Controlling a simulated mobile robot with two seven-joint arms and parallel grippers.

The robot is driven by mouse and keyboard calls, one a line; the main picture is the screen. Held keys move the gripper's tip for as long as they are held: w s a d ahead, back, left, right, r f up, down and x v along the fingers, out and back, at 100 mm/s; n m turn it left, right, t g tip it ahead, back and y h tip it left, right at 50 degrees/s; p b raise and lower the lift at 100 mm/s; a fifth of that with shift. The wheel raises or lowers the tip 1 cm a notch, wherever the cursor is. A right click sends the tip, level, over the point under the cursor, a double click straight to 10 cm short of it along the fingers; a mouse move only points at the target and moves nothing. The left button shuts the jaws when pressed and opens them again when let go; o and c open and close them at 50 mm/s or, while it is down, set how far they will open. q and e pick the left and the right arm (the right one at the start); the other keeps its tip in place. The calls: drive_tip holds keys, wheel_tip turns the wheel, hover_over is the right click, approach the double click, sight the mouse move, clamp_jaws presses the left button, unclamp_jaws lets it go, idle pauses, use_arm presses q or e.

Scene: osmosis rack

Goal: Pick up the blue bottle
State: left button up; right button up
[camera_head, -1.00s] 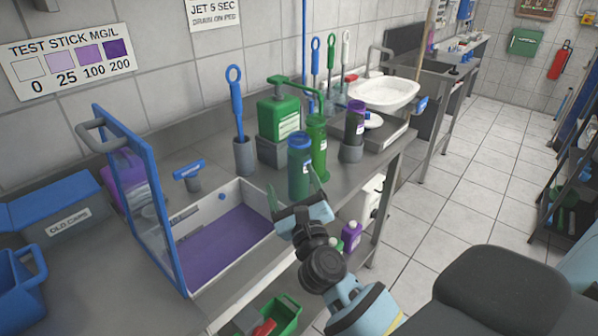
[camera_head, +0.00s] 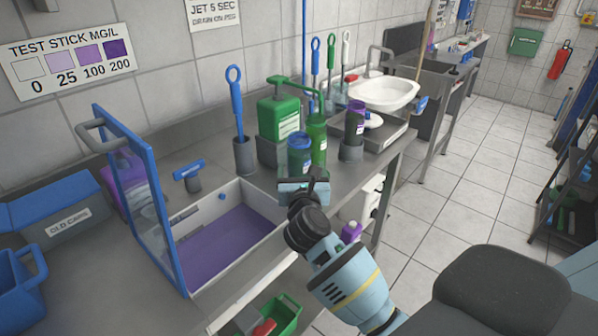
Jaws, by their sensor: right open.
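The blue bottle (camera_head: 299,151), dark with a blue cap, stands upright on the steel counter in front of the green dispenser. My right gripper (camera_head: 302,180) is at the front of the bottle, and its body hides the bottle's lower part. The gripper is open; its fingers are mostly hidden, and I cannot tell whether they touch the bottle. My left gripper is not in view.
A green bottle (camera_head: 317,139) stands close behind the blue one on the right. A green pump dispenser (camera_head: 278,115) is behind it. A white tray with purple liquid (camera_head: 226,245) lies left. A purple-capped bottle (camera_head: 355,123) stands right.

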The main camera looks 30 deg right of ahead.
sight(298, 145)
drive_tip(key=shift+w+d+r, duration=0.1)
drive_tip(key=shift+w+r, duration=0.05)
drive_tip(key=shift+w, duration=0.15)
drive_tip(key=shift+x, duration=2.25)
drive_tip(key=c, duration=1.1)
drive_tip(key=shift+o, duration=0.2)
drive_tip(key=shift+r, duration=0.1)
drive_tip(key=shift+r, duration=0.65)
drive_tip(key=r, duration=0.2)
drive_tip(key=shift+a+r+p, duration=0.2)
drive_tip(key=shift+r+p, duration=0.05)
drive_tip(key=shift+p, duration=0.15)
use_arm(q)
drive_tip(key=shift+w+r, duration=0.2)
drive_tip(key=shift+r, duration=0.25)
use_arm(e)
drive_tip(key=r+v, duration=0.1)
drive_tip(key=v, duration=1.5)
